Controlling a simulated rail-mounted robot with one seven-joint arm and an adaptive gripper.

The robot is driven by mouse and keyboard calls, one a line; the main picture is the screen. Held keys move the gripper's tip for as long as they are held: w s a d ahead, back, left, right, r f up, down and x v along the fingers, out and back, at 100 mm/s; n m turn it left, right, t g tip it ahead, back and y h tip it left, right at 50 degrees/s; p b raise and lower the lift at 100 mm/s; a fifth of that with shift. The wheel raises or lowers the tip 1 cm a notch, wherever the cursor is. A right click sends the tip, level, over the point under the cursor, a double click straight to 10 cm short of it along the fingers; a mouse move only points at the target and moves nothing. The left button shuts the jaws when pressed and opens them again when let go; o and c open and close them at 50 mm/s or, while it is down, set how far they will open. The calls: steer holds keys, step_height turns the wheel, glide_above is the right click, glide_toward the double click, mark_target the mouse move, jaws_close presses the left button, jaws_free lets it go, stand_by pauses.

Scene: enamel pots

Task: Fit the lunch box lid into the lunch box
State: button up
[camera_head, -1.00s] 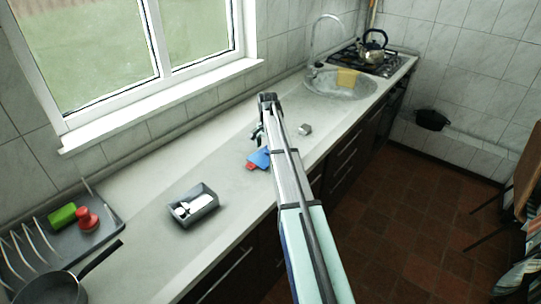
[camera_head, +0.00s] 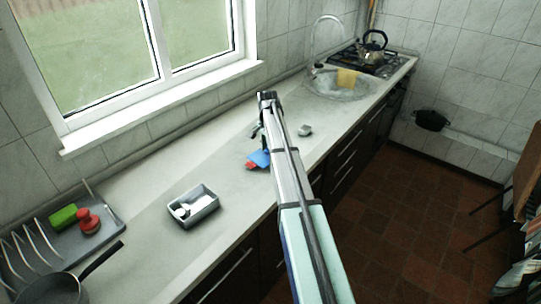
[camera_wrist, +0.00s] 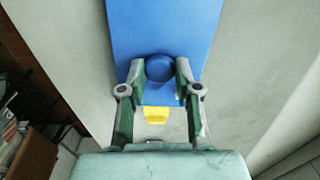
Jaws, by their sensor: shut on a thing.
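The likely lunch box is a grey open rectangular box (camera_head: 216,204) on the counter, left of my arm in the head view. Pale items lie in it. A flat blue panel with a round knob, which looks like the lid, shows in the wrist view (camera_wrist: 188,25). My gripper (camera_wrist: 161,72) is shut on that knob, one finger on each side. In the head view my gripper (camera_head: 257,134) is over the counter to the right of the box, partly hidden by my arm. A blue piece (camera_head: 260,158) shows beside my arm there, probably the same panel.
A red piece (camera_head: 250,166) shows beside the blue one; a small grey object (camera_head: 305,131) lies right of my arm. A dish rack with green and red items (camera_head: 88,222) and a pan (camera_head: 50,290) stand at left.

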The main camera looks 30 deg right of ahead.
steer(key=shift+r+p, duration=0.8)
steer(key=shift+r, duration=0.85)
